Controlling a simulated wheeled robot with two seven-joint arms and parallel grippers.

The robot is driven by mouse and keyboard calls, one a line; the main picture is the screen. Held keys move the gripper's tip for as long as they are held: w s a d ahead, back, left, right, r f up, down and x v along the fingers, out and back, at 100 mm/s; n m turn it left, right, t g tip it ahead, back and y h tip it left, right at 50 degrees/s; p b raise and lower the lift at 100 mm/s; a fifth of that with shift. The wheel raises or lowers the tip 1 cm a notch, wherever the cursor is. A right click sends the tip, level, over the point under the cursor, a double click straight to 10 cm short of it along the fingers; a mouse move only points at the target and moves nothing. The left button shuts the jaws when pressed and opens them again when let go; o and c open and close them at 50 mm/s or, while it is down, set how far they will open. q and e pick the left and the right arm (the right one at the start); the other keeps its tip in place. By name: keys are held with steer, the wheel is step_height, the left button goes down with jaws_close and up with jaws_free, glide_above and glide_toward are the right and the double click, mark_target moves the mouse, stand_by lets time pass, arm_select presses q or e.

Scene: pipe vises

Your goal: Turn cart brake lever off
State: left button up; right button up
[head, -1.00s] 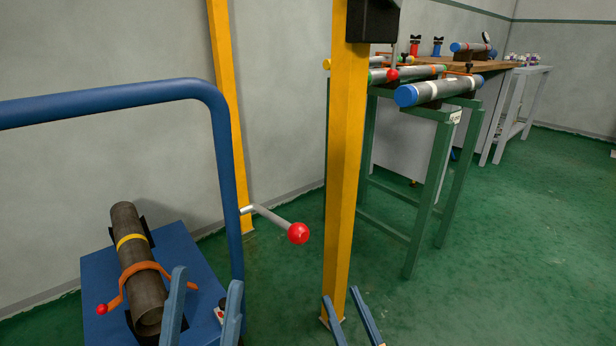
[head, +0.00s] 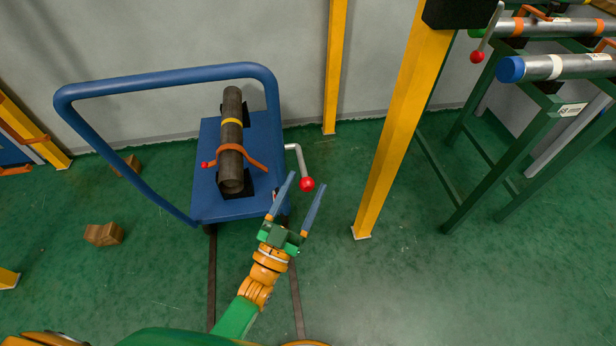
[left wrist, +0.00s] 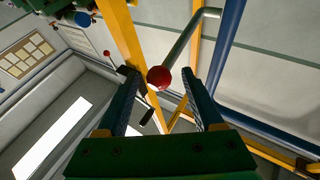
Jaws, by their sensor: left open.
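The blue cart (head: 215,135) stands left of centre in the head view. Its brake lever is a grey bent rod with a red ball end (head: 307,184) beside the cart's right side. My left gripper (head: 306,179) is open, its two blue fingers pointing up towards the lever, with the red ball between their tips as seen from above. In the left wrist view the red ball (left wrist: 160,77) also shows between the open fingertips (left wrist: 160,86), with the rod running up and right. I cannot tell whether a finger touches it. My right gripper is not in view.
A dark pipe (head: 231,150) lies strapped on the cart. A yellow post (head: 392,140) stands close right of the lever; another (head: 335,65) is behind. A green stand (head: 490,165) with pipes is at right. Wooden blocks (head: 104,234) lie at left. Floor below the post is clear.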

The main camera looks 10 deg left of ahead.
arm_select(q)
steer(key=shift+x, duration=0.9)
steer(key=shift+s, duration=0.1)
jaws_close()
stand_by(0.6)
